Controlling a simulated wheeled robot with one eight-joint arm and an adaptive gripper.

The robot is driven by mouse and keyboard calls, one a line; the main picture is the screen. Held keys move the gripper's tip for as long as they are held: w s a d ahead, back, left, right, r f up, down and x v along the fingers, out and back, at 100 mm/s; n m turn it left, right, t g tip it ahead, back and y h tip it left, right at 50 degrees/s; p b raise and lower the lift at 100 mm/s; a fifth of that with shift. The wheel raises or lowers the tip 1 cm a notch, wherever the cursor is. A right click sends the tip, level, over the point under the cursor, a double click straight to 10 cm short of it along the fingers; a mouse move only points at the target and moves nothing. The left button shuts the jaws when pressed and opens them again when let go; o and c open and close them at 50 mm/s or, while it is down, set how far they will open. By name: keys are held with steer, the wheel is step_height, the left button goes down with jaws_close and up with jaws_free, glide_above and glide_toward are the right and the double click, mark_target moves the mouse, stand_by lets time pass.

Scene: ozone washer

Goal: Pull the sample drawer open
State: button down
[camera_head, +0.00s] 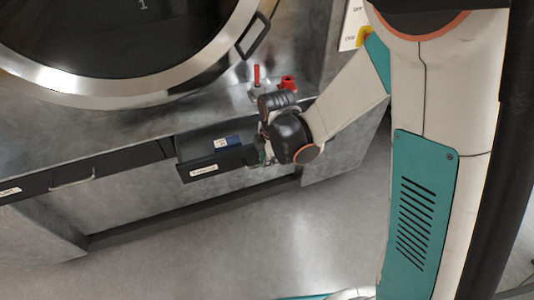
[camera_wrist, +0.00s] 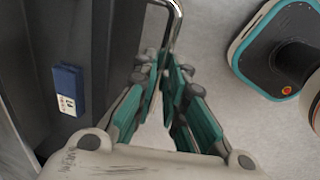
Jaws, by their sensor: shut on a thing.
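The sample drawer (camera_head: 220,164) is a dark drawer with a white label on its front, under the counter in the head view. It stands partly open, and its inside shows. A small blue box (camera_head: 228,141) with a white label lies inside it; the box also shows at the left of the wrist view (camera_wrist: 69,91). My gripper (camera_wrist: 167,68) is shut on the drawer's silver bar handle (camera_wrist: 176,18), its teal-padded fingers on either side of the bar. In the head view my gripper (camera_head: 264,153) is at the drawer front's right end, and my wrist hides the handle.
A second dark drawer (camera_head: 115,169) with a silver handle (camera_head: 72,183) is shut at the left. A large round glass door (camera_head: 120,40) with a steel rim is above the counter. Red valve handles (camera_head: 288,83) stand behind my wrist. The grey floor (camera_head: 220,235) in front is clear.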

steer(key=c, duration=1.7)
jaws_free()
steer(key=shift+o, duration=0.2)
step_height(320, 180, up, 7)
steer(key=s, duration=0.1)
steer(key=shift+s+d+r, duration=0.15)
steer(key=shift+d+r, duration=0.05)
